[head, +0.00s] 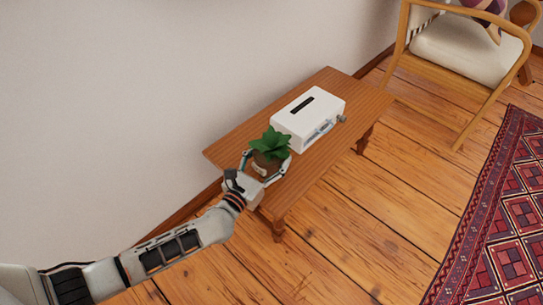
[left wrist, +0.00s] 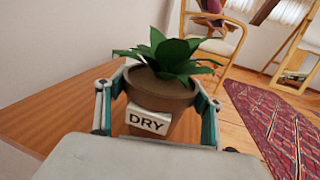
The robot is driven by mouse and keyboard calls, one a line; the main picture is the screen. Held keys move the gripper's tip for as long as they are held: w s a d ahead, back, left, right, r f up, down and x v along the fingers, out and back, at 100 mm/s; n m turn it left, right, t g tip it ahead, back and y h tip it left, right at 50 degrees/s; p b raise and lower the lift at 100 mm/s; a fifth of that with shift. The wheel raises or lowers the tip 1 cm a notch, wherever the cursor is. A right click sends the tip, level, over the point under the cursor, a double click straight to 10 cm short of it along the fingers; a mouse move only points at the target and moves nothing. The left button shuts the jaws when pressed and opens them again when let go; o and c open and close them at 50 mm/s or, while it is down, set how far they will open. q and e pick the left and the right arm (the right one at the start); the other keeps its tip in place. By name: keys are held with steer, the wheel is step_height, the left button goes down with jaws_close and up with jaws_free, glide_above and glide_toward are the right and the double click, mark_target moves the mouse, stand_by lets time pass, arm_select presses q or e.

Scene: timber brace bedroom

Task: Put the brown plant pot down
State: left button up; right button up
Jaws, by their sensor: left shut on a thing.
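The brown plant pot (left wrist: 162,94) holds a green leafy plant and has a white label reading "DRY" on its near side. In the head view the pot (head: 262,165) is at the near end of a narrow wooden table (head: 227,146). My left gripper (head: 266,170) is shut on the pot, with one finger on each side of it; both fingers show in the left wrist view (left wrist: 158,100). The pot looks upright. Its base is hidden by the gripper, so I cannot tell whether it touches the table. My right gripper is not in view.
A white box with a dark slot (head: 308,117) stands on the table beyond the pot, with a small grey object (head: 342,118) beside it. A wooden armchair (head: 455,50) and a patterned red rug (head: 500,220) are to the right. The wall runs along the table's left side.

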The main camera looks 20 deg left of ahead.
arm_select(q)
steer(key=shift+w+r, duration=0.15)
steer(key=shift+r, duration=0.2)
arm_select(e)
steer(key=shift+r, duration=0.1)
arm_select(q)
steer(key=shift+f, duration=0.1)
steer(key=o, duration=1.8)
steer(key=shift+f, duration=0.15)
steer(key=s, duration=0.3)
steer(key=s+a+p, duration=0.1)
steer(key=s, duration=0.3)
steer(key=s+p, duration=0.1)
steer(key=s, duration=0.2)
steer(key=shift+s+a, duration=0.15)
steer(key=shift+s, duration=0.95)
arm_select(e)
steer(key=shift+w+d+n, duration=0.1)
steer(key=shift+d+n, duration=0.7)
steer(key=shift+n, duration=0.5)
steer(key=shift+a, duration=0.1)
